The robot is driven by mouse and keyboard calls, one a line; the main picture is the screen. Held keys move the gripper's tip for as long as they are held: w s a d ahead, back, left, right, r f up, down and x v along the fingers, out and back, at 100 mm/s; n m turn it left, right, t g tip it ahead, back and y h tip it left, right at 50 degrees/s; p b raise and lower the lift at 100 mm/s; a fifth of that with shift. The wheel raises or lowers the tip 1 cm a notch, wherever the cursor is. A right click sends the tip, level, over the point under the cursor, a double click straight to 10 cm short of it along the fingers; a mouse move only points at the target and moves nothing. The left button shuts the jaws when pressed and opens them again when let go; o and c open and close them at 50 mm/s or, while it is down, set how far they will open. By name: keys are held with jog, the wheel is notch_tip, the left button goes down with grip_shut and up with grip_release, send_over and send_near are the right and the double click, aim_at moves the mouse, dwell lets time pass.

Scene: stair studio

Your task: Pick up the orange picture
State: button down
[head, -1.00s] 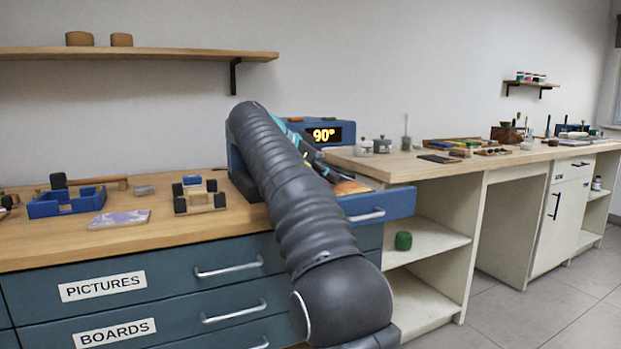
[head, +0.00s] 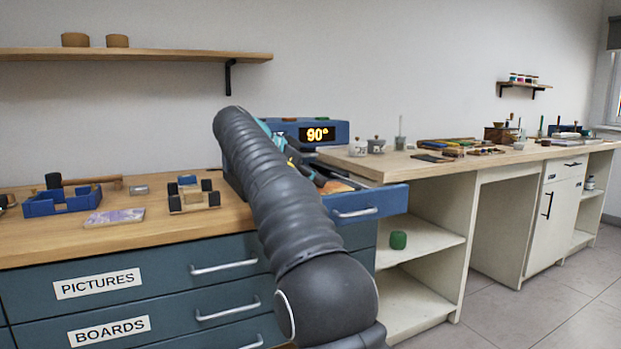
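An orange-brown picture (head: 338,186) shows only in part, lying in the open blue drawer (head: 372,203) of the blue machine with the 90° display (head: 317,134). My arm reaches across the counter to this machine. My gripper (head: 312,178) is at the drawer, just left of the visible orange patch. It is mostly hidden behind my arm, so its fingers, their opening and any contact with the picture cannot be made out.
A blue tray (head: 62,202), a purple picture (head: 115,217) and a small wooden stand (head: 194,195) lie on the left counter (head: 150,238). Small pots (head: 376,145) and tools stand on the right-hand bench (head: 400,166). Floor is open at right.

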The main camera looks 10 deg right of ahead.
jog(key=shift+a+f, duration=0.45)
jog(key=shift+f, duration=0.15)
jog(key=shift+w+d+r+p, duration=0.15)
jog(key=shift+d+r+p, duration=0.2)
jog(key=shift+r+p, duration=0.5)
jog(key=shift+a+r+p, duration=0.1)
jog(key=shift+a+p, duration=0.05)
jog(key=shift+p, duration=0.15)
